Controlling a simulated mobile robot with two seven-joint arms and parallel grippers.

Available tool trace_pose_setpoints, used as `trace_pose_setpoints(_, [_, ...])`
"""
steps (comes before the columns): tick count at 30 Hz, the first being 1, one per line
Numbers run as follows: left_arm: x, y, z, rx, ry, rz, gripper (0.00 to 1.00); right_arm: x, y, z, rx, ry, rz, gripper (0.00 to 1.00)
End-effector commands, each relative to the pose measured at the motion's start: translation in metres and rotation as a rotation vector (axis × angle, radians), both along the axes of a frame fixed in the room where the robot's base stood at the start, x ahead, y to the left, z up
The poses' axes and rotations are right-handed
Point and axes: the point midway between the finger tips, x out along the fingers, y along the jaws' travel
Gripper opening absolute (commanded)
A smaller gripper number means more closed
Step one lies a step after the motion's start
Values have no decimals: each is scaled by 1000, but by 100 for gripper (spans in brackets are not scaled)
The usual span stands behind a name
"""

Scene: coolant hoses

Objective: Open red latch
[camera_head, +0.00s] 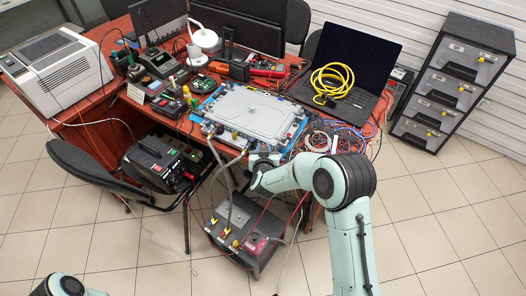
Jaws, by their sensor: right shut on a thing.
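A grey flat cooling plate (258,112) lies on a blue base on the red-brown desk, with small dark fittings around its rim. My right gripper (254,161) is at the plate's front edge, right of the grey hoses (229,180) that hang down from it. It is shut on a small part there, which the gripper itself mostly hides. I cannot make out the red latch; it is too small or covered by the gripper. Of my left arm only a link shows at the bottom left edge; its gripper is out of view.
A laptop (350,65) with a yellow cable (332,82) stands at right. Loose wires (345,137) lie near my right arm. A black chair (85,165) is at left.

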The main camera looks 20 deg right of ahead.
Motion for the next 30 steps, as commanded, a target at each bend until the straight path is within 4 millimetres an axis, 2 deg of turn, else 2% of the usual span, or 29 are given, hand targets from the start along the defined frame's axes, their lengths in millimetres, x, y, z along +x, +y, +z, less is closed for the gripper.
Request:
trace_pose_setpoints(14, [0, 0, -2, 0, 1, 0, 43, -1, 0, -2, 1, 5, 18, 0])
trace_pose_setpoints(15, [0, 0, -2, 0, 0, 0, 43, -1, 0, -2, 1, 5, 18, 31])
trace_pose_setpoints(17, [0, 0, -2, 0, 0, 0, 43, -1, 0, -1, 1, 5, 18, 46])
trace_pose_setpoints(30, [0, 0, -1, 0, 0, 0, 43, 0, -3, 0, -2, 0, 8, 46])
